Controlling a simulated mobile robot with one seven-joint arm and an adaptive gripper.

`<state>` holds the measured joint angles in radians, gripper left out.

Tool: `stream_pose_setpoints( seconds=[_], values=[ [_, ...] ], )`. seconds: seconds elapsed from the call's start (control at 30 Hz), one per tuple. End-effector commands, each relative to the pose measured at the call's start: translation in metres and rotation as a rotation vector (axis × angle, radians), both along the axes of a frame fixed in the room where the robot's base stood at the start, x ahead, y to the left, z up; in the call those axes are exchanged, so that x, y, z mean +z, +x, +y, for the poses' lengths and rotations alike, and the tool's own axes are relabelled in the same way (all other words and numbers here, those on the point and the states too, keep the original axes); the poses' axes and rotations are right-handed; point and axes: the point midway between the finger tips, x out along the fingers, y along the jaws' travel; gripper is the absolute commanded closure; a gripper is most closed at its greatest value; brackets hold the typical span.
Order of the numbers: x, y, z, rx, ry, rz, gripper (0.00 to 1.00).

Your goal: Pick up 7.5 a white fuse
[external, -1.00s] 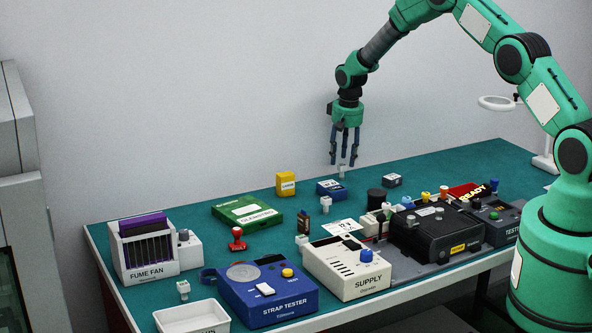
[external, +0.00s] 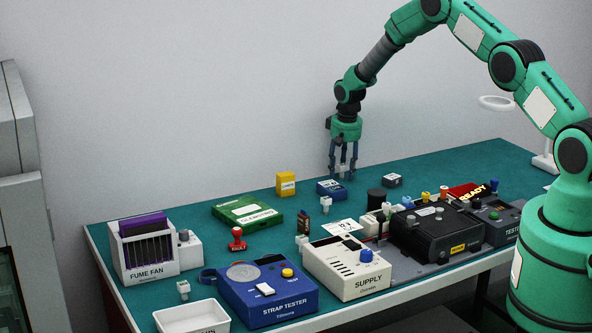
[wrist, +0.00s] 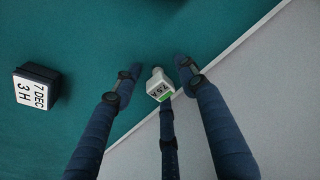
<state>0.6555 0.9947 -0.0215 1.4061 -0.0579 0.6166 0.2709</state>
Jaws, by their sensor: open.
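A small white fuse (wrist: 158,88) with a green band and a "7.5 A" label stands on the teal table near its back edge. My gripper (wrist: 157,70) points down over it, its three dark blue fingers spread. In the wrist view the fuse lies between the fingertips, with a visible gap to the left and right ones; the lower finger overlaps its near side, so contact there is unclear. In the external view my gripper (external: 342,174) is low at the table's back, and the fuse (external: 342,169) shows partly between the fingers.
A blue labelled box (external: 331,190) stands just in front of my gripper, and a dark box (external: 392,181) to its right. Another white fuse (external: 326,204) stands nearer the front. A yellow box (external: 285,184) is to the left. The table's right rear is mostly clear.

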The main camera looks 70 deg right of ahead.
Motion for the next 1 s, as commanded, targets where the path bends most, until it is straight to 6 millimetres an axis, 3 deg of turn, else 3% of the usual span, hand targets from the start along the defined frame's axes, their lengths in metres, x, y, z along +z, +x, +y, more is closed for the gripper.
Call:
stream_pose_setpoints(
  seconds=[0.37, 0.6, 1.0],
  values=[
    [0.0001, 0.0, 0.0002, 0.0, 0.0, 0.0, 0.58],
    [0.0001, 0.0, 0.0002, 0.0, 0.0, 0.0, 1.0],
    [0.0004, 0.0, 0.0001, 0.0, 0.0, 0.0, 1.0]
  ],
)
